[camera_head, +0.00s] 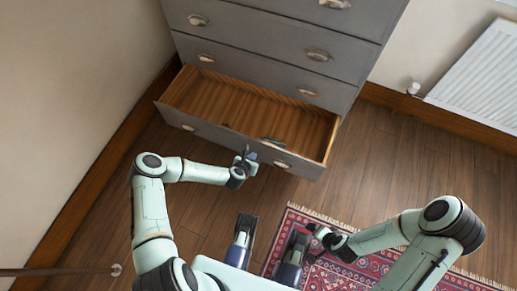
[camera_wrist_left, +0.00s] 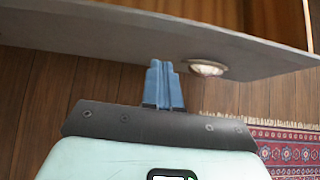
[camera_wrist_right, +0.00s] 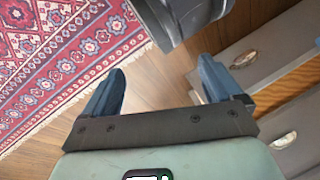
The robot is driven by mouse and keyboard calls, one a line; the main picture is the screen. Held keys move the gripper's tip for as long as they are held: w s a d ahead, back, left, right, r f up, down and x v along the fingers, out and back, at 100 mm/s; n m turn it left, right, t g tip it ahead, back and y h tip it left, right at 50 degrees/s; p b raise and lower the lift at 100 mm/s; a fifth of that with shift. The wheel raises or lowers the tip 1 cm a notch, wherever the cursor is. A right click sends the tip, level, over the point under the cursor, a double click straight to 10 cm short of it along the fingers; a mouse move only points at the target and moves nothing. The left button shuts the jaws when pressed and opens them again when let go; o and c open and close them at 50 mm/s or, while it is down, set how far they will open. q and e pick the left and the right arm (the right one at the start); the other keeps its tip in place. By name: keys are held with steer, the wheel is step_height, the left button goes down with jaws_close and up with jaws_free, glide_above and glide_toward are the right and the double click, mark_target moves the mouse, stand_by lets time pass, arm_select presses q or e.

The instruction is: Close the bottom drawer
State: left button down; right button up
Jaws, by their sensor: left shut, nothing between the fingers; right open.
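The bottom drawer (camera_head: 220,138) of the grey dresser is pulled well out and shows a bare wooden inside. A small dark item (camera_head: 272,141) lies in it by the front wall. Its front has two metal cup handles, and one handle (camera_wrist_left: 206,68) shows in the left wrist view. My left gripper (camera_head: 246,154) is shut and empty, its fingertips (camera_wrist_left: 163,64) at the drawer front, left of that handle in the left wrist view; I cannot tell whether they touch it. My right gripper (camera_wrist_right: 157,85) is open and empty, low over the floor near the rug, away from the drawer.
The dresser (camera_head: 270,45) has closed drawers above and stands against the wall. A red patterned rug (camera_head: 325,275) lies in front at the right. A white radiator (camera_head: 480,80) is on the right wall. Wooden floor (camera_head: 400,140) is clear right of the drawer.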

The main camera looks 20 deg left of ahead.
mark_target(260, 145)
arm_select(q)
steer(key=shift+w+d+f+b, duration=0.1)
steer(key=shift+w+f+b, duration=0.15)
steer(key=shift+w, duration=0.7)
steer(key=shift+w+d+f+b, duration=0.1)
steer(key=shift+w+f+b, duration=0.15)
steer(key=shift+w, duration=0.65)
steer(key=shift+w+f+b, duration=0.2)
steer(key=shift+w+b, duration=0.1)
steer(key=shift+w, duration=0.65)
arm_select(e)
steer(key=shift+w+d+f+h, duration=0.15)
steer(key=shift+w+d+f, duration=0.25)
steer(key=shift+f, duration=0.25)
steer(key=shift+w+d+f+h, duration=0.15)
steer(key=shift+w+d+f, duration=0.25)
steer(key=shift+f, duration=0.2)
